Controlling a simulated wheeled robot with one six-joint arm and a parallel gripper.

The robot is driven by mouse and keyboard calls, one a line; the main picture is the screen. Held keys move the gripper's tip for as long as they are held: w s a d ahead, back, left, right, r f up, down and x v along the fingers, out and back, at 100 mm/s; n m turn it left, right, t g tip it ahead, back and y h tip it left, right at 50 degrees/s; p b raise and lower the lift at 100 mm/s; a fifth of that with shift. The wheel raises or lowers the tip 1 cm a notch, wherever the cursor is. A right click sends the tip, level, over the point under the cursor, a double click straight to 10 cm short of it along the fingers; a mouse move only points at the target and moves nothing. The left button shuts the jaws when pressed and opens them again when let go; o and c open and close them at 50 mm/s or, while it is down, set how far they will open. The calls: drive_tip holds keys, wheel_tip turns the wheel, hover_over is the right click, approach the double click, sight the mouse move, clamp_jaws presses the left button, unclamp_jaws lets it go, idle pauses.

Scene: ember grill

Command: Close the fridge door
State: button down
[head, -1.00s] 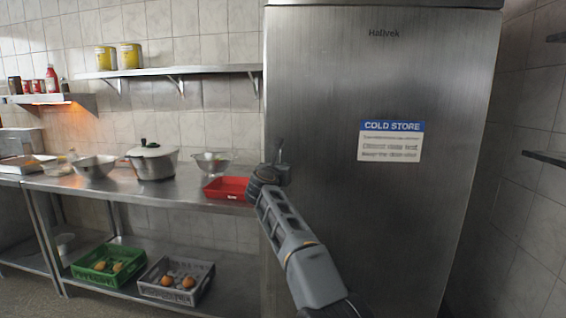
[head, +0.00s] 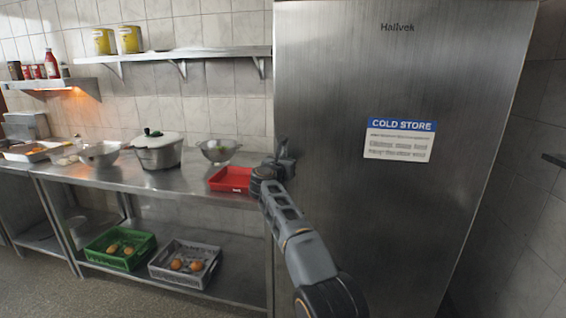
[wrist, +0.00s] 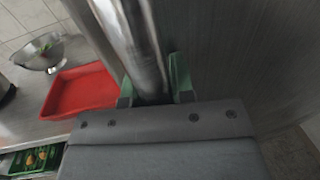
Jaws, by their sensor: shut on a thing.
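The fridge door (head: 340,200) is a tall brushed-steel panel with a "COLD STORE" sign (head: 399,140), filling the right half of the head view. It looks flush with the fridge front, but I cannot tell whether a gap is left. My gripper (head: 284,156) is at the door's left edge. In the wrist view my gripper (wrist: 154,88) has its green-grey fingers on either side of the steel bar handle (wrist: 140,45) and is shut on it. The handle is mostly hidden by my gripper in the head view.
A steel worktable (head: 110,176) stands left of the fridge, with a red tray (head: 230,180) close to my gripper, a lidded pot (head: 158,152) and bowls. Green (head: 119,262) and grey (head: 161,262) crates sit on its lower shelf. Floor at lower left is clear.

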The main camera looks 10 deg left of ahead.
drive_tip(key=c, duration=1.4)
unclamp_jaws()
drive_tip(key=shift+d+r, duration=0.5)
drive_tip(key=shift+d, duration=0.1)
drive_tip(key=shift+o, duration=0.7)
drive_tip(key=shift+d, duration=0.25)
drive_tip(key=shift+a, duration=0.1)
drive_tip(key=shift+a+f, duration=0.15)
